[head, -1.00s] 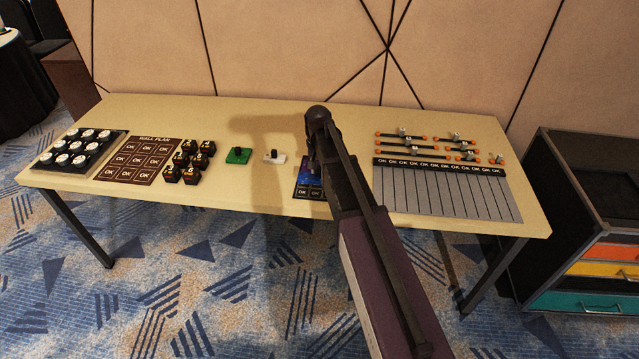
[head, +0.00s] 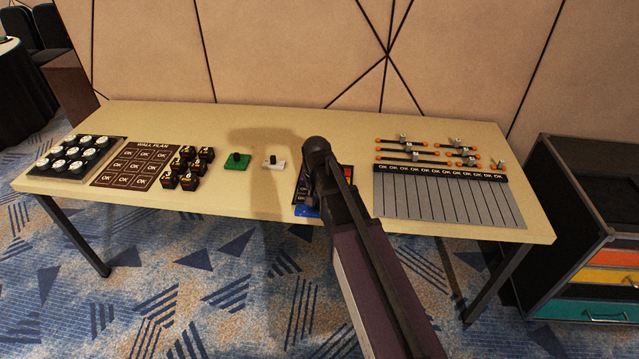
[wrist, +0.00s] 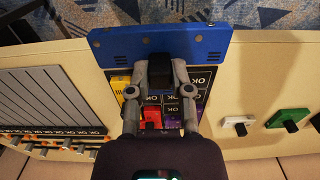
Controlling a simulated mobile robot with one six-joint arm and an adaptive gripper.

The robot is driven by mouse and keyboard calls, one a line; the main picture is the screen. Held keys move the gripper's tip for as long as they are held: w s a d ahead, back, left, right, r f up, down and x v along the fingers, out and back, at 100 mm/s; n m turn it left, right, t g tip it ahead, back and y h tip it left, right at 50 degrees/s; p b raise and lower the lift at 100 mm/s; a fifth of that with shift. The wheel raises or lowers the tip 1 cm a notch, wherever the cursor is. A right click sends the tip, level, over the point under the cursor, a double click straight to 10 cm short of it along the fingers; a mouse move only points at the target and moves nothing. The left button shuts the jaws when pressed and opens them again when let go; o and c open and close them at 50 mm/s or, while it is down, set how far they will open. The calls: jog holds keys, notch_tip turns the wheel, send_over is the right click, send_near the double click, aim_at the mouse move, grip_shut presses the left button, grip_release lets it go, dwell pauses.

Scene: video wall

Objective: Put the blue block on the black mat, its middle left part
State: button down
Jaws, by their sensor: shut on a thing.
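The blue block (wrist: 112,48) is a wide flat piece with a black knob. My gripper (wrist: 160,72) is shut on that knob. In the wrist view the block spans the table's front edge, partly over the carpet; its height above the table is unclear. In the head view a blue strip of it (head: 305,212) shows beside my gripper (head: 308,193), at the front edge. The black mat (wrist: 205,76) has cells marked OK and lies under and behind my gripper, partly hidden by it. Yellow (wrist: 121,84), red (wrist: 151,118) and purple (wrist: 200,104) pieces are on the mat.
A white block (head: 274,164) and a green block (head: 237,161) with black knobs stand left of the mat. Further left are black cubes (head: 188,168), a wall plan board (head: 136,166) and a tray (head: 72,158). A grey striped panel (head: 447,198) lies to the right.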

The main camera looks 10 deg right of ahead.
jog(key=w+d, duration=0.1)
jog(key=w, duration=0.3)
jog(key=w+d+f+b, duration=0.1)
jog(key=w, duration=0.9)
jog(key=shift+d+f, duration=0.2)
jog(key=shift+d, duration=0.2)
jog(key=shift+w, duration=0.25)
jog(key=shift+w+d+f+b, duration=0.15)
jog(key=shift+w+f+b, duration=0.25)
jog(key=shift+f+b, duration=1.45)
jog(key=shift+b, duration=0.1)
jog(key=shift+f, duration=0.15)
jog(key=c, duration=0.5)
grip_release()
jog(key=shift+c, duration=0.2)
jog(key=shift+r, duration=0.2)
